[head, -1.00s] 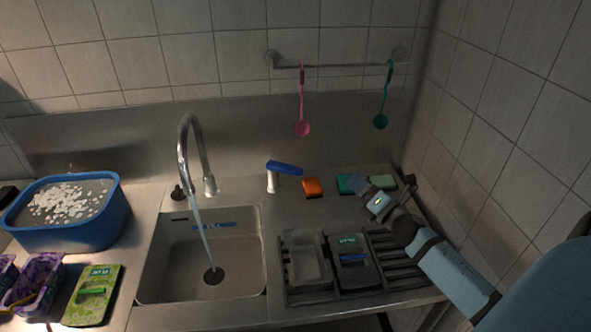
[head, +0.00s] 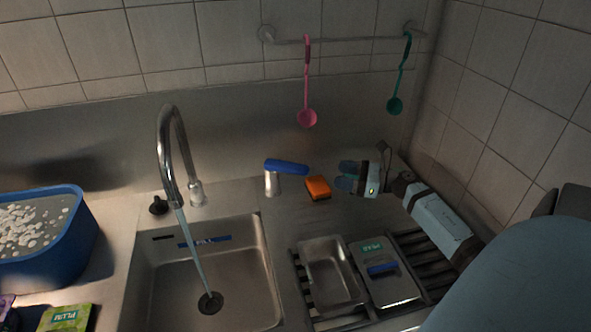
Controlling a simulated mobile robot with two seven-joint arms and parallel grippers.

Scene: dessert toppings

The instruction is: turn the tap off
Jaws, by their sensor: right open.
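The tap's curved metal spout (head: 163,150) stands behind the sink, and a stream of water (head: 195,255) runs from it to the drain. The tap's blue lever (head: 287,167) sits on a short metal post (head: 272,185) to the right of the spout and points right. My right gripper (head: 344,178) is open and empty, to the right of the lever and apart from it, with its fingers pointing left. My left gripper is out of view.
An orange sponge (head: 318,188) lies between lever and gripper. A rack with a metal tray (head: 330,268) and a lidded box (head: 384,286) stands right of the sink (head: 262,275). Pink (head: 307,118) and green (head: 395,104) ladles hang from a rail. A blue tub (head: 75,245) stands left.

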